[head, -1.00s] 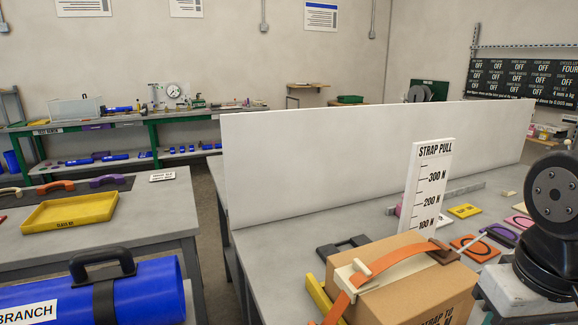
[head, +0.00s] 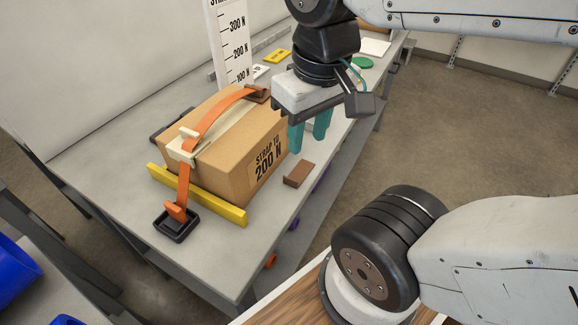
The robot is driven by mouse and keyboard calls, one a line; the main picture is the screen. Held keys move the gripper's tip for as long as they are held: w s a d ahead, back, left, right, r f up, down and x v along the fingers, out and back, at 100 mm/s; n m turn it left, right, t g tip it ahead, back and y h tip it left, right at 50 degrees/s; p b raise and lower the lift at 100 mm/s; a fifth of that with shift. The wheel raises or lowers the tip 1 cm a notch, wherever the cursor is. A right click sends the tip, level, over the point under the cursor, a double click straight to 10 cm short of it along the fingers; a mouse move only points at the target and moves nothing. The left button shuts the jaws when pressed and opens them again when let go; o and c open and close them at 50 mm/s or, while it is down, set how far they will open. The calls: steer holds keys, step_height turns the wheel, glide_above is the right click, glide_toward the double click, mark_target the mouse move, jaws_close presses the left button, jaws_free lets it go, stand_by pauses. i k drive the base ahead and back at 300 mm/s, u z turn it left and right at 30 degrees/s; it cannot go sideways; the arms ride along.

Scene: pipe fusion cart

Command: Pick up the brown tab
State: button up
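A small brown block-like tab (head: 298,174) lies on the grey bench top, just right of the cardboard box (head: 231,160). My gripper (head: 309,145) has two teal fingers pointing down, with a gap between them and nothing seen in it. In the picture it is above and slightly right of the brown tab, apart from it. An orange strap (head: 211,119) runs over the box. A darker brown piece (head: 258,95) sits at the strap's far end on the box top.
A yellow bar (head: 197,195) and a black square holder (head: 177,224) lie in front of the box. The STRAP PULL scale (head: 231,50) and a white panel (head: 110,70) stand behind. The bench's right edge is close to the tab. Bare bench lies in front of the tab.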

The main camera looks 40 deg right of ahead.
mark_target(300, 170)
steer(key=k, duration=1)
steer(key=z, duration=1.2)
steer(key=i, duration=0.7)
steer(key=u, duration=0.8)
